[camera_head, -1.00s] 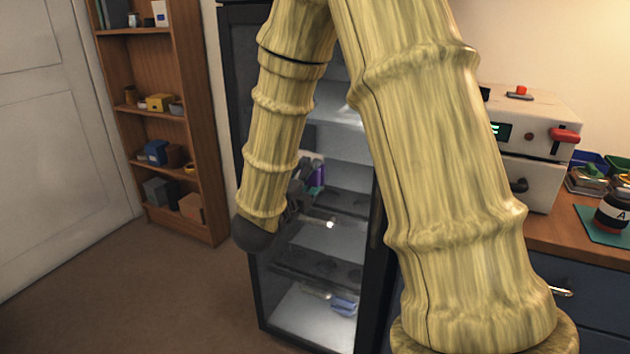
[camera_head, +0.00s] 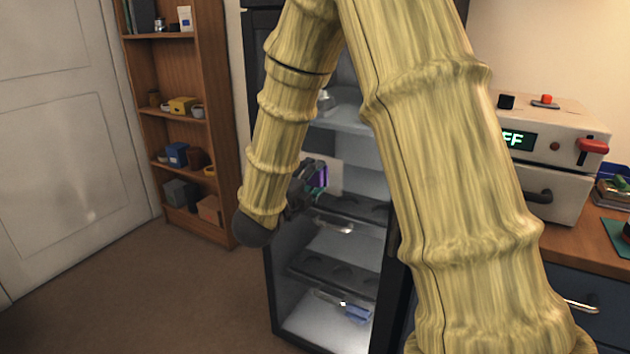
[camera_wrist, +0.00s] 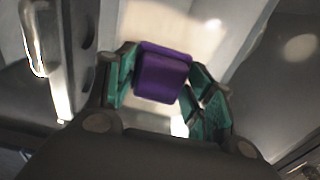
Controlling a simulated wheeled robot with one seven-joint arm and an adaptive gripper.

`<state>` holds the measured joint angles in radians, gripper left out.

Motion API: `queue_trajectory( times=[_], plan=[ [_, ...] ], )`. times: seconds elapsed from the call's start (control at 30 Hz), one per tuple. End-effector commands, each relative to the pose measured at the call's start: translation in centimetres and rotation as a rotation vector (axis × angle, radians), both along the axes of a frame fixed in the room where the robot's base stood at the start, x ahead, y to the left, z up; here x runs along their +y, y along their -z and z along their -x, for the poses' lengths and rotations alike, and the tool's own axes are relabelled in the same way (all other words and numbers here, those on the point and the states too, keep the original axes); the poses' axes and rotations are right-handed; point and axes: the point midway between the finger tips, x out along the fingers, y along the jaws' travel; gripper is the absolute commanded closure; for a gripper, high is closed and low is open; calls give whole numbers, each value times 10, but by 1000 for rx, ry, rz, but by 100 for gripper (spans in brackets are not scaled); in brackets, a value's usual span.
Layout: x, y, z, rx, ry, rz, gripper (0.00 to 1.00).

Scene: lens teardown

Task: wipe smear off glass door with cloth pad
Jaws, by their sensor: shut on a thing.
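My gripper (camera_wrist: 160,88) is shut on a purple cloth pad (camera_wrist: 163,72), which sits between its green-lined fingers in the wrist view. In the head view my gripper (camera_head: 308,186) and the pad (camera_head: 320,177) show small in front of the tall dark-framed cabinet (camera_head: 259,130). The cabinet's glass door is hard to make out, and I cannot tell whether the pad touches it. Pale patches show in the wrist view, but I cannot tell whether any is the smear or a reflection. My own arm hides much of the cabinet front.
A wooden shelf unit (camera_head: 212,130) with small items stands left of the cabinet, beside a white door (camera_head: 75,150). At right, a white device (camera_head: 545,130) sits on a wooden counter (camera_head: 575,232). The brown floor (camera_head: 170,290) at left is clear.

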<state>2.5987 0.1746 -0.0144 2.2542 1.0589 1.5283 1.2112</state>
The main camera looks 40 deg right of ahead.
Motion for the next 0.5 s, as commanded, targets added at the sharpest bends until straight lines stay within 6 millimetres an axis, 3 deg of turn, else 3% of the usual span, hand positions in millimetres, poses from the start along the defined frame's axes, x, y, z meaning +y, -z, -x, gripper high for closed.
queue_trajectory(
  times=[0.5],
  plan=[
    [13, 0, -28, -2, 0, 0, 66]
  ],
)
